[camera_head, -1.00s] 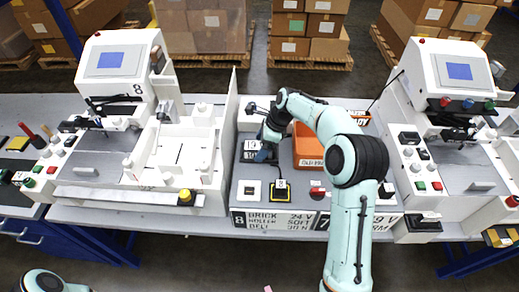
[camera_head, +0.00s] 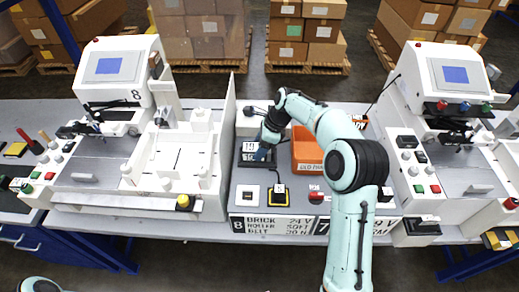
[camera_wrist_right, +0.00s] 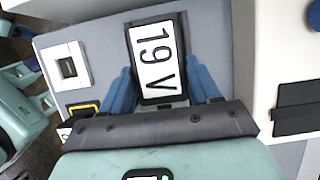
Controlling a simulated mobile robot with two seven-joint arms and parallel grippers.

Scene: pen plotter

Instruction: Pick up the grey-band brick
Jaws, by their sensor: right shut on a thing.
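A dark brick with a white label reading "19 V" (camera_wrist_right: 157,58) lies between the blue fingers of my right gripper (camera_wrist_right: 164,88) in the right wrist view. The fingers are shut on its sides. I cannot make out a grey band on it. In the head view my right gripper (camera_head: 262,153) is at the left part of the grey station top (camera_head: 240,174), and the brick is partly hidden by it. Whether the brick is clear of the surface cannot be told. My left gripper is not in view; only a bit of my left arm shows at the bottom left.
An orange bin (camera_head: 306,150) stands just right of the gripper. A yellow-edged black pad (camera_head: 278,194), a white square pad (camera_head: 248,194) and a red button (camera_head: 316,196) lie in front. White plotter machines stand on the left (camera_head: 118,72) and right (camera_head: 440,75). A tall white panel borders the station's left.

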